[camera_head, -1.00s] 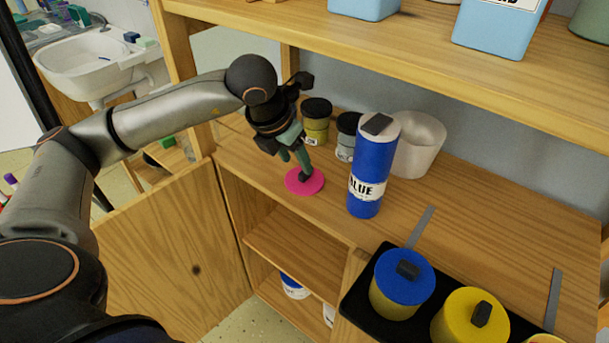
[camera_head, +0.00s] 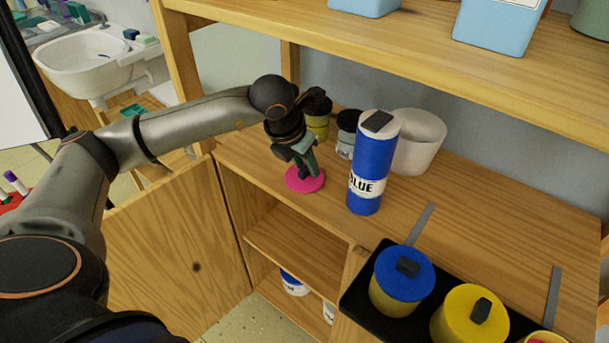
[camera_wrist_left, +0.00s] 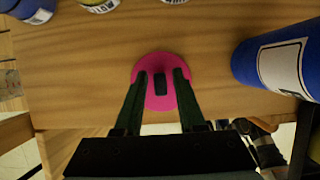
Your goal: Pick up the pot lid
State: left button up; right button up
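The pot lid is a flat pink disc (camera_head: 305,180) with a small dark upright knob, lying on the wooden shelf top near its front edge. In the left wrist view the lid (camera_wrist_left: 160,98) lies straight ahead, with its knob (camera_wrist_left: 160,84) near the middle. My left gripper (camera_head: 305,174) is over the lid in the head view and partly hides it. In the left wrist view my left gripper (camera_wrist_left: 160,76) is open, one finger on each side of the knob, with pink showing between. My right gripper is not in view.
A tall blue bottle (camera_head: 371,165) stands close right of the lid. Yellow (camera_head: 317,120) and grey jars stand behind it, with a pale tub (camera_head: 418,140) at the back. A black tray (camera_head: 357,302) with lidded pots is at front right. An upper shelf (camera_head: 400,50) overhangs.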

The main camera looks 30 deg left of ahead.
pick_arm(q)
grip_shut()
jog(key=shift+r, duration=0.1)
dwell(0.4)
